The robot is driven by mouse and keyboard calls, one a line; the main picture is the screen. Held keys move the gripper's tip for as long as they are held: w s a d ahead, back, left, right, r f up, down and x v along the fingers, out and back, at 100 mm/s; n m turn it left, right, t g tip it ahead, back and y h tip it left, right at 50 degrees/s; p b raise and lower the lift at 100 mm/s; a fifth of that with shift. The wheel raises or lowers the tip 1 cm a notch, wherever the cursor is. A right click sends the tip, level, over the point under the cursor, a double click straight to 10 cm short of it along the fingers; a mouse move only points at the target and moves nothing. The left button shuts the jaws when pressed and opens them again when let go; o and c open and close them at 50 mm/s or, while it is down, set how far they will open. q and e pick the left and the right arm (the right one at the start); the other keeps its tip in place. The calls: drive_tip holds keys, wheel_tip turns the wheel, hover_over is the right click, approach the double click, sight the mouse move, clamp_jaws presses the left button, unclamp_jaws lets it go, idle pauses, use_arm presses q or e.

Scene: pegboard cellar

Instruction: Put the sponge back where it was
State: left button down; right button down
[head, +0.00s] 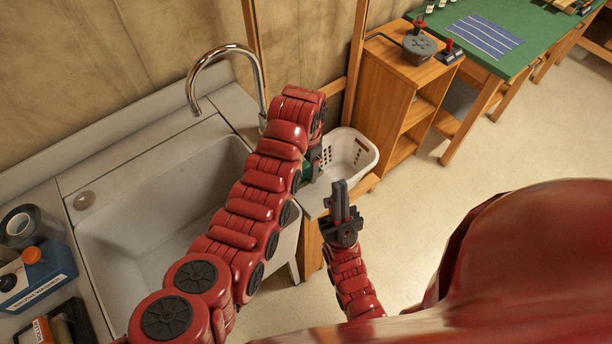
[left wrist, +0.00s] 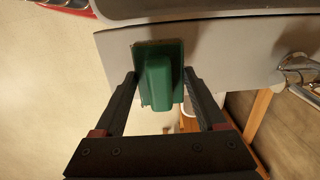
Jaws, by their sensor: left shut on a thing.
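The green sponge (left wrist: 158,75) sits between the two fingers of my left gripper (left wrist: 160,88) in the left wrist view. In the head view, my left gripper (head: 311,167) is at the right end of the sink counter, beside the white basket. Only a sliver of the sponge (head: 307,171) shows there, the rest hidden by my arm. The wrist view shows the sponge over the pale counter edge; I cannot tell whether it touches it. My right gripper (head: 340,187) is empty in front of the basket, its fingers together.
A white sink basin (head: 160,190) with a chrome faucet (head: 222,50) lies left of my left arm. A white slotted basket (head: 362,160) stands right of the counter. A wooden cabinet (head: 400,85) and a green-topped bench (head: 490,30) are behind. A blue container (head: 40,278) is at left.

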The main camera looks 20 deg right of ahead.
sight(306, 173)
use_arm(q)
drive_tip(key=shift+w+d, duration=0.25)
wheel_tip(306, 173, down, 2)
drive_tip(key=shift+f+p, duration=0.2)
drive_tip(key=shift+p, duration=0.45)
drive_tip(key=shift+f, duration=0.6)
unclamp_jaws()
